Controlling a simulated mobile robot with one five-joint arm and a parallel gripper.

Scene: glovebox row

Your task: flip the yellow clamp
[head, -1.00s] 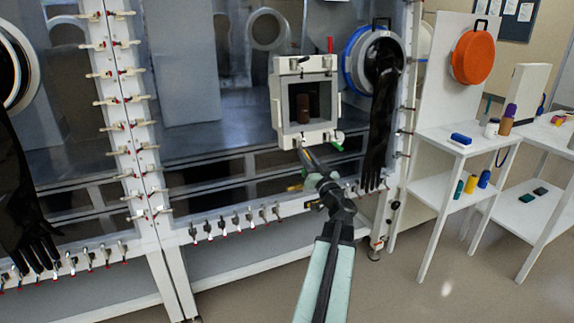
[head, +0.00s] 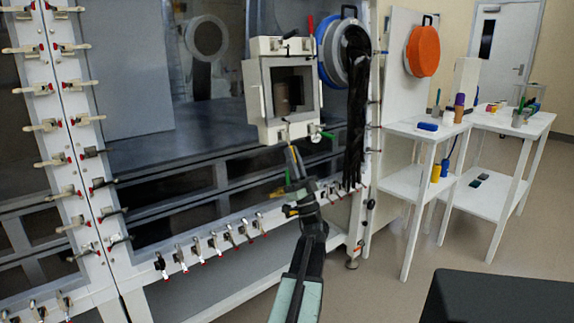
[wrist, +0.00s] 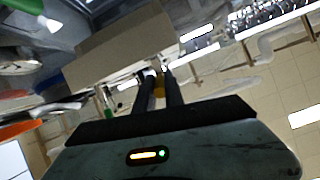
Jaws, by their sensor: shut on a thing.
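My gripper (head: 291,150) reaches up to the lower front edge of the pale square airlock box (head: 251,100) in the head view. In the wrist view my gripper (wrist: 159,80) has its two dark fingers close together. They are shut on the yellow clamp (wrist: 157,86), of which a small yellow part shows between them. The rest of the clamp is hidden by the fingers, and I cannot tell its tilt. In the head view the clamp cannot be made out clearly at the gripper's tip.
A green-tipped clamp (head: 325,134) sticks out just right of my gripper, and a red one (head: 310,25) stands above the box. A black glove (head: 356,110) hangs to the right. Several toggle clamps line the lower frame. A white side table (head: 415,130) stands at right.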

